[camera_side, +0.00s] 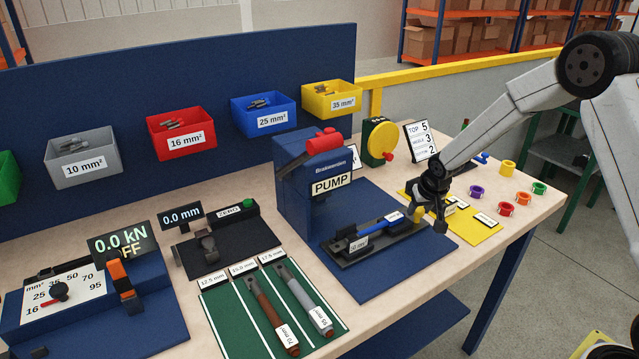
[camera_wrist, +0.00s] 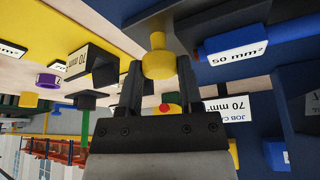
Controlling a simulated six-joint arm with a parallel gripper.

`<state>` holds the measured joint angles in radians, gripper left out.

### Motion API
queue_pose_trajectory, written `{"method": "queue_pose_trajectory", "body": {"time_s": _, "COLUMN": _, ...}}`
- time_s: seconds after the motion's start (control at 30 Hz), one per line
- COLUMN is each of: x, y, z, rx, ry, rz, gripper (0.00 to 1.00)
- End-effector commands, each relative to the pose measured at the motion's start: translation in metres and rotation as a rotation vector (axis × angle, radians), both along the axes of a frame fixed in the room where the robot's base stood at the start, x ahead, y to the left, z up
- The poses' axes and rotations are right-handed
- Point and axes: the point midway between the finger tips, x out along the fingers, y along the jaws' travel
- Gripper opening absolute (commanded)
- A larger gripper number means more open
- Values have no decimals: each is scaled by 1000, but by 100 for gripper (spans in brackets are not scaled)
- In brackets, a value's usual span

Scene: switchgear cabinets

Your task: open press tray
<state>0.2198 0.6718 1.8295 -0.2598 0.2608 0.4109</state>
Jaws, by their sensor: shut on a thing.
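The press tray (camera_side: 385,243) is a dark flat slide on a blue base plate, in front of the blue pump press (camera_side: 315,185). It sticks out to the right of the press, with a yellow knob (camera_side: 418,214) at its right end. My gripper (camera_side: 430,213) is at the knob. In the wrist view my gripper (camera_wrist: 158,76) has its two black fingers on either side of the yellow knob (camera_wrist: 158,58), shut on it. The fingers hide part of the knob.
A yellow mat (camera_side: 470,222) with labelled places lies right of the tray, near my gripper. Coloured rings, including a purple one (camera_side: 477,192), stand beyond it. A green mat (camera_side: 270,310) with two tools lies at the front left. A red lever (camera_side: 323,141) tops the press.

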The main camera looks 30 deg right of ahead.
Motion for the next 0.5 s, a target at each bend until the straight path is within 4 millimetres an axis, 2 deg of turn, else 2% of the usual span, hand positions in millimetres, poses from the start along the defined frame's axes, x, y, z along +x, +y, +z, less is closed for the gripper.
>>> {"method": "queue_pose_trajectory", "body": {"time_s": 0.13, "x": -8, "y": -1, "z": 0, "rx": 0, "ry": 0, "rz": -2, "gripper": 0}}
{"method": "queue_pose_trajectory", "body": {"time_s": 0.43, "x": -9, "y": -1, "z": 0, "rx": 0, "ry": 0, "rz": -2, "gripper": 0}}
{"method": "queue_pose_trajectory", "body": {"time_s": 0.47, "x": -9, "y": -1, "z": 0, "rx": 0, "ry": 0, "rz": -2, "gripper": 52}}
{"method": "queue_pose_trajectory", "body": {"time_s": 0.5, "x": -9, "y": -1, "z": 0, "rx": 0, "ry": 0, "rz": -2, "gripper": 60}}
